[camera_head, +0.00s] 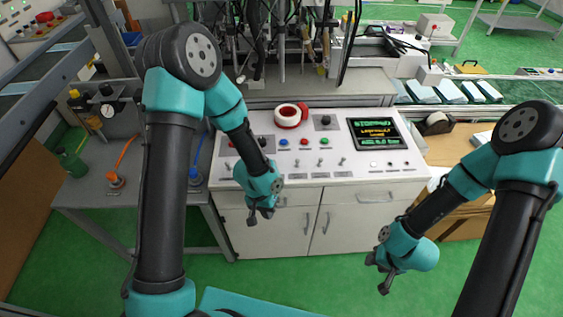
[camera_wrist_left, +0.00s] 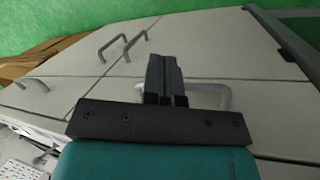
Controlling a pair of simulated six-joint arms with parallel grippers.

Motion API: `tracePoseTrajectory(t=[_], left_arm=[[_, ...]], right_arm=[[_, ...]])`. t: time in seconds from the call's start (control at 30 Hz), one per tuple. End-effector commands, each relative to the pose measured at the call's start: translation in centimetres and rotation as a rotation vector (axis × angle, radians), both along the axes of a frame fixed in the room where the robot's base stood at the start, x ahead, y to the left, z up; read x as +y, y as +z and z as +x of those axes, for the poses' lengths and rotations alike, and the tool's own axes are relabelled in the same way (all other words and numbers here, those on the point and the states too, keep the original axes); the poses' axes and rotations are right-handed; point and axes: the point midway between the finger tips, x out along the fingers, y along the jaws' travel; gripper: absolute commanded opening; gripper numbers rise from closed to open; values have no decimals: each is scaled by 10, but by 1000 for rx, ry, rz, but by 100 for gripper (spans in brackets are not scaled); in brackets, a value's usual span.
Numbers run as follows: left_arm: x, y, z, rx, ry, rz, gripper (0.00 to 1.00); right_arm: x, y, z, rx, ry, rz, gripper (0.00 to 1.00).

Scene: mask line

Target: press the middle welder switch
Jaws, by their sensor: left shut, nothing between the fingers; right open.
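A white control panel (camera_head: 345,170) tops a cabinet in the head view, with a row of small toggle switches (camera_head: 319,162) below coloured buttons. I cannot read the labels, so I cannot tell which switch is the middle welder one. My left gripper (camera_head: 259,214) is shut and empty, in front of the panel's left part and apart from the switches. In the left wrist view its closed fingers (camera_wrist_left: 165,80) appear before the cabinet doors (camera_wrist_left: 90,65). My right gripper (camera_head: 376,277) is open and empty, low at the right, away from the panel. My left forearm hides part of the panel's left end.
A roll of red and white tape (camera_head: 289,115) lies at the panel's back edge. A dark screen with green and yellow text (camera_head: 376,132) is on its right. Green floor is free in front.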

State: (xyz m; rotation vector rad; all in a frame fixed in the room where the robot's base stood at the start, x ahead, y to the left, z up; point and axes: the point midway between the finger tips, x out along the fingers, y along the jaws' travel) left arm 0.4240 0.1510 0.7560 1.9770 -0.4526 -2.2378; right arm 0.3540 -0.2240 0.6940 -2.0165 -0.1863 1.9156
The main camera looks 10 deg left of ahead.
Motion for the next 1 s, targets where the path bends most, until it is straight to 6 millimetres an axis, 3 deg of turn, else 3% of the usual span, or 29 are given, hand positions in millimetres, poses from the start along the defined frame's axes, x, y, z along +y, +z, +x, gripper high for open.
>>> tracePoseTrajectory(t=[0.33, 0.7, 0.83, 1.0], left_arm=[[-44, 79, 55, -32, -195, 264, 0], [-83, 182, 105, -218, -240, 595, 0], [-89, 197, 110, -254, -233, 639, 0], [-89, 199, 111, -258, -231, 647, 0]], right_arm=[[0, 0, 0, 0, 0, 0, 43], [0, 0, 0, 0, 0, 0, 43], [0, 0, 0, 0, 0, 0, 43], [0, 0, 0, 0, 0, 0, 43]])
